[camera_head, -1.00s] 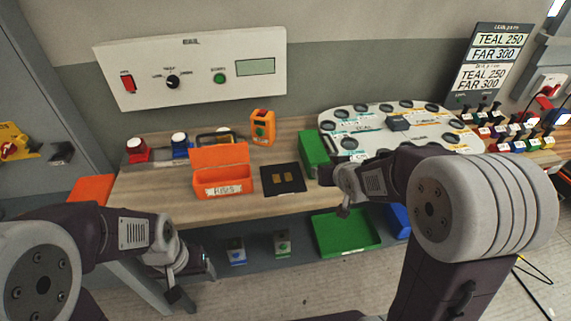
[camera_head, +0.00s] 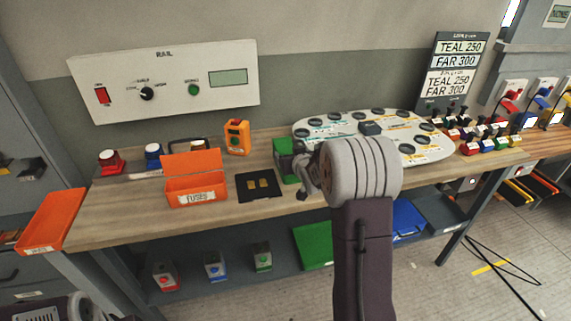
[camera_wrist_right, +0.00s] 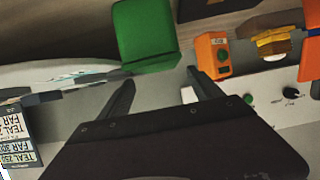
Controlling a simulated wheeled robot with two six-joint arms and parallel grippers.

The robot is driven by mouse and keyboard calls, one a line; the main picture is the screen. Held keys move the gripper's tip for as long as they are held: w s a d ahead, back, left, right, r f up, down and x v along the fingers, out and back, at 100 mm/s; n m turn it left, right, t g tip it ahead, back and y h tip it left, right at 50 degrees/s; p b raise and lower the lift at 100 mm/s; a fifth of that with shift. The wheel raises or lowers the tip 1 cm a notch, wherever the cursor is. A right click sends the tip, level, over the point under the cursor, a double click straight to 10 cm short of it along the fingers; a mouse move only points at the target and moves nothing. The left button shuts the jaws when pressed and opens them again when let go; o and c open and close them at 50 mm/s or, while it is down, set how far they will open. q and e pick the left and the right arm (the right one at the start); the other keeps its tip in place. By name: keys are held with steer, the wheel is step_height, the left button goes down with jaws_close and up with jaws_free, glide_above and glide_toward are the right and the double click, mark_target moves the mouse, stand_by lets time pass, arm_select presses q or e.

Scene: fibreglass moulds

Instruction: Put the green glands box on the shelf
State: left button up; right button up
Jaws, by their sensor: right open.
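The green glands box (camera_head: 284,160) stands on the workbench, between the black mat and the white oval board. In the head view my right gripper (camera_head: 303,176) is beside its right side and partly hides it. In the right wrist view the green box (camera_wrist_right: 147,35) lies just beyond the fingertips. The fingers of my right gripper (camera_wrist_right: 160,80) are apart with nothing between them. The lower shelf (camera_head: 205,292) runs under the bench. My left gripper is out of view; only part of my left arm shows at the bottom left.
An orange fuses box (camera_head: 196,190) and black mat (camera_head: 259,185) are left of the green box. The white oval board (camera_head: 410,150) is to its right. On the lower shelf are a green tray (camera_head: 313,246), a blue tray (camera_head: 408,218) and several small boxes.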

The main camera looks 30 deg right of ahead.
steer(key=shift+x, duration=1.2)
steer(key=x, duration=0.4)
steer(key=shift+w+d+f, duration=0.15)
steer(key=shift+w+f, duration=0.1)
steer(key=shift+f, duration=0.15)
steer(key=shift+s+r, duration=0.1)
steer(key=shift+s, duration=0.05)
steer(key=c, duration=0.3)
jaws_close()
step_height(320, 180, up, 10)
steer(key=p, duration=0.3)
steer(key=shift+r, duration=0.1)
step_height(320, 180, up, 3)
steer(key=p, duration=0.3)
steer(key=b, duration=0.4)
glide_above(287, 151)
step_height(287, 151, down, 5)
steer(key=shift+r, duration=0.15)
steer(key=f, duration=0.4)
steer(key=f+b, duration=0.1)
steer(key=f, duration=0.3)
steer(key=shift+w+d+f+b, duration=0.1)
steer(key=shift+w+b, duration=0.1)
steer(key=shift+b, duration=0.1)
steer(key=shift+s+f, duration=0.15)
steer(key=shift+s+r, duration=0.25)
steer(key=shift+s, duration=0.1)
steer(key=shift+r, duration=0.15)
